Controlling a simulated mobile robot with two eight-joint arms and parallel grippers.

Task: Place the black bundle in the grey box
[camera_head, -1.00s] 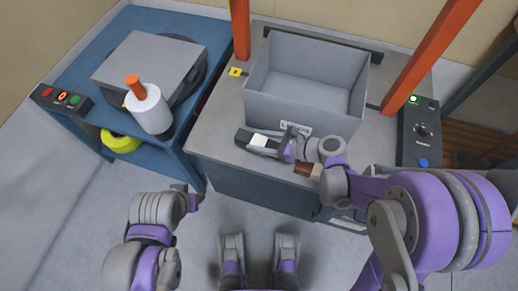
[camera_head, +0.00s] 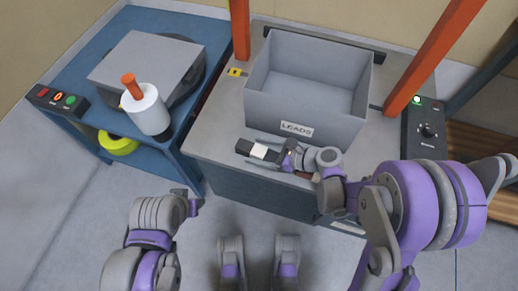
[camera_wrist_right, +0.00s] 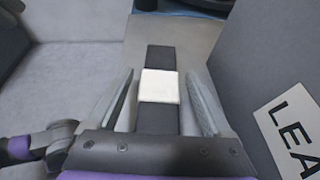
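The black bundle (camera_head: 243,147) with a white band lies on the grey bench top in front of the grey box. In the right wrist view the bundle (camera_wrist_right: 158,118) runs lengthwise between the two fingers of my right gripper (camera_wrist_right: 162,88). Gaps show on both sides of it, so the gripper is open around it. In the head view my right gripper (camera_head: 264,149) is low over the bench. The grey box (camera_head: 301,104) is open-topped, looks empty and has a "LEADS" label. My left gripper (camera_head: 192,203) is near the bench's front left; its fingers are unclear.
A small brown item (camera_head: 304,175) is partly hidden beneath my right wrist. Orange posts (camera_head: 239,28) flank the box. A control panel (camera_head: 425,130) is on the right. A blue table (camera_head: 190,40) at left holds a white cylinder (camera_head: 147,110) with an orange top.

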